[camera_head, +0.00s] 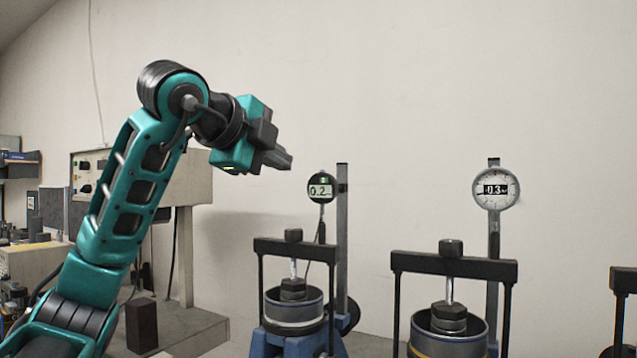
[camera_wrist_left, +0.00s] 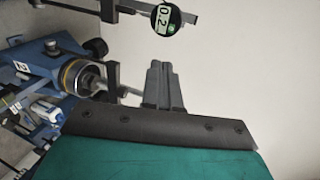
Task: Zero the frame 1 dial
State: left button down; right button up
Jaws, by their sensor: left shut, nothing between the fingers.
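A round black-rimmed dial reading 0.2 (camera_head: 321,188) stands on a post behind the left lever frame (camera_head: 295,247). It also shows at the top of the left wrist view (camera_wrist_left: 168,17). A round white-faced dial reading 0.3 (camera_head: 496,175) stands behind the middle lever frame (camera_head: 453,265). A mark like a 2 (camera_wrist_left: 22,66) shows on the blue base in the wrist view; I cannot tell which frame is frame 1. My left gripper (camera_head: 286,162) is shut and empty, raised up and left of the 0.2 dial, apart from it. My right gripper is out of view.
Part of another frame (camera_head: 625,278) shows at the right edge. A control box (camera_head: 90,175) and a dark block (camera_head: 141,326) are at the left. The air above the frames, before the bare wall, is clear.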

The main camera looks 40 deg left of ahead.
aim_at(329, 185)
pick_arm(q)
jog(key=shift+a, duration=0.15)
jog(key=p+x, duration=0.1)
jog(key=x, duration=0.8)
jog(key=r+p+x, duration=0.1)
jog(key=x, duration=0.3)
jog(key=shift+w+f+p, duration=0.1)
jog(key=shift+w+p, duration=0.2)
jog(key=shift+w, duration=0.2)
jog(key=shift+w, duration=0.1)
